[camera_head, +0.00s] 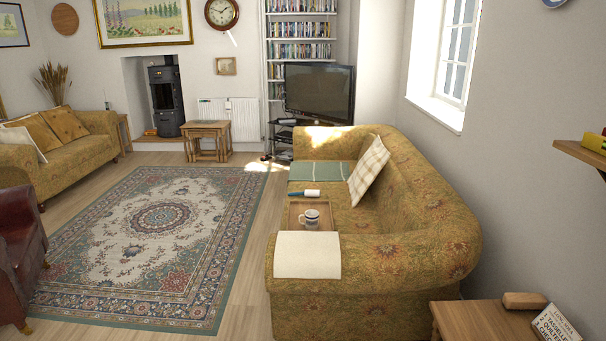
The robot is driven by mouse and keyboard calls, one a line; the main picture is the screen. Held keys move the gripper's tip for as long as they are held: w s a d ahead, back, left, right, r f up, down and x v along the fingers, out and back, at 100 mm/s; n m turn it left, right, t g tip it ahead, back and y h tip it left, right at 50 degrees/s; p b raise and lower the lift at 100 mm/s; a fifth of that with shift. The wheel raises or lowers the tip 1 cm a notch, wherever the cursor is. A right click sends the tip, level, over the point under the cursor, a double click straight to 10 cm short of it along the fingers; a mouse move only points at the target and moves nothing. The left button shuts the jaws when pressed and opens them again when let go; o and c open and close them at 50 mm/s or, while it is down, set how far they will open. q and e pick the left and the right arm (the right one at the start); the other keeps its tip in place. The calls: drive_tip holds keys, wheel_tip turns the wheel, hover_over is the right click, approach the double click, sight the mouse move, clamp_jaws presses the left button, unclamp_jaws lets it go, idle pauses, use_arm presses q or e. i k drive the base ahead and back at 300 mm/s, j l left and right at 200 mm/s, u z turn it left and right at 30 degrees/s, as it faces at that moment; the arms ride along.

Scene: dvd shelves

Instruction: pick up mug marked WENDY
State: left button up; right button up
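A small white mug (311,216) with dark bands stands upright on a wooden tray (296,207) on the seat of the patterned sofa. Its handle points left. Any name on the mug is too small to read from here. The mug and tray are some way ahead of me, just right of the middle of the camera_head view. Neither of my grippers shows in this view.
The mustard patterned sofa (425,240) has a cream cloth (307,255) over its near arm. A blue and white object (304,193) lies beyond the tray. A wooden side table (480,321) stands at the near right. The rug (110,220) to the left is clear.

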sight(308, 220)
drive_tip(key=i, duration=1.05)
drive_tip(key=i+j+z, duration=0.1)
drive_tip(key=z, duration=0.3)
drive_tip(key=j+z, duration=0.15)
drive_tip(key=z, duration=0.2)
drive_tip(key=i+j+z, duration=0.1)
drive_tip(key=z, duration=0.3)
drive_tip(key=j+z, duration=0.25)
drive_tip(key=j, duration=0.7)
drive_tip(key=j+z, duration=0.3)
drive_tip(key=j, duration=1.35)
